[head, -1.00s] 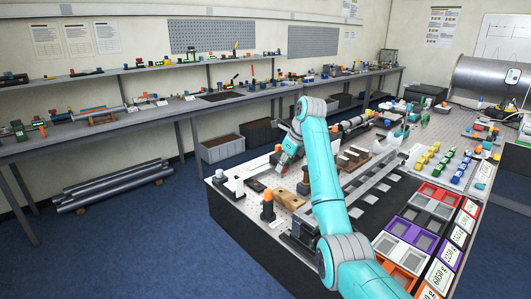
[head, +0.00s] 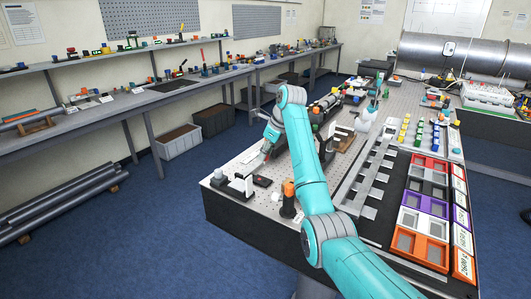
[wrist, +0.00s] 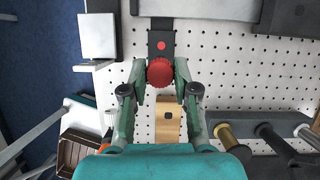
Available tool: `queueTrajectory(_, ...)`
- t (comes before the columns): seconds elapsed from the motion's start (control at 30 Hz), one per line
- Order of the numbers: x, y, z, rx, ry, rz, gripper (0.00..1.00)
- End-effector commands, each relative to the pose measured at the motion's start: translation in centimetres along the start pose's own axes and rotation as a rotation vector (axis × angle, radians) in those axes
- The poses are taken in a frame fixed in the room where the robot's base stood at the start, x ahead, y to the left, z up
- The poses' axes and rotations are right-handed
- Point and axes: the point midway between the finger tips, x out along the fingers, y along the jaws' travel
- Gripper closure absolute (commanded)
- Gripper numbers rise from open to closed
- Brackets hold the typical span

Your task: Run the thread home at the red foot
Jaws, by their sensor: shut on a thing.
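My gripper (wrist: 160,64) is shut on a ridged red cap (wrist: 160,74) in the wrist view, one finger on each side. Beyond the cap lies a black plate (wrist: 162,22) with a red dot on it. I cannot tell whether the cap is seated, as its underside and any thread are hidden. In the head view my gripper (head: 266,150) is low over the left part of the table, and the cap is too small to make out surely.
A wooden block (wrist: 168,122) lies close below the cap on the perforated table top (wrist: 235,70). A white block (wrist: 97,36) stands at left. Several rods or pegs, one brass-coloured (wrist: 228,137), are at right. An orange-topped post (head: 288,190) stands beside my arm.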

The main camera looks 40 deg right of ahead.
Motion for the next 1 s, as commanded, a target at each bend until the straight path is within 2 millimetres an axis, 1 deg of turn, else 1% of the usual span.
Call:
queueTrajectory(0.27, 0.5, 0.0, -0.2, 0.0, 0.0, 0.0, 1.0)
queueTrajectory(1.0, 5.0, 0.0, -2.1, 0.0, 0.0, 0.0, 1.0)
